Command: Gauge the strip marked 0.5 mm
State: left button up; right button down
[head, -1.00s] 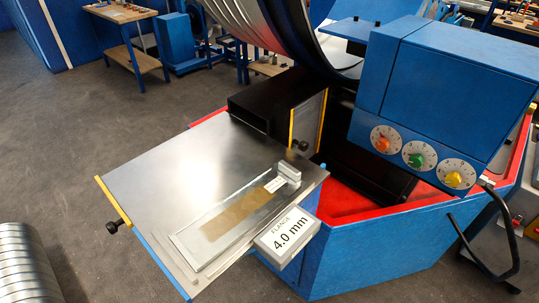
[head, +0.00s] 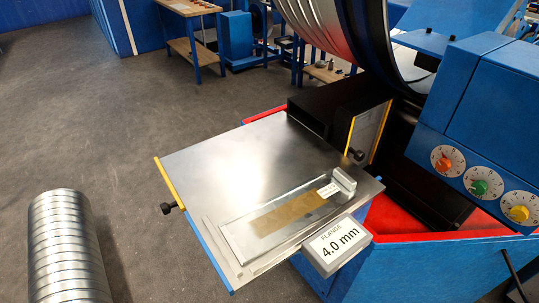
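A flat metal strip with a tan middle band (head: 289,212) and a small white label lies on the machine's steel table (head: 230,165). The label's print is too small to read. A small pale metal block (head: 343,180) stands at the strip's far right end. A grey sign (head: 338,246) on the table's front edge reads "FLANGE 4.0 mm". Neither of my grippers shows in the head view.
A blue machine housing with an orange knob (head: 444,162), a green knob (head: 480,187) and a yellow knob (head: 518,212) stands at right. A ribbed spiral duct (head: 67,250) is on the floor at left. A workbench (head: 190,30) stands behind. The grey floor between is open.

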aim_at(250, 234)
jog(key=k+l+u, duration=0.25)
jog(key=k+u, duration=0.2)
jog(key=k+l+u, duration=0.15)
jog(key=k+u, duration=0.3)
jog(key=k, duration=0.3)
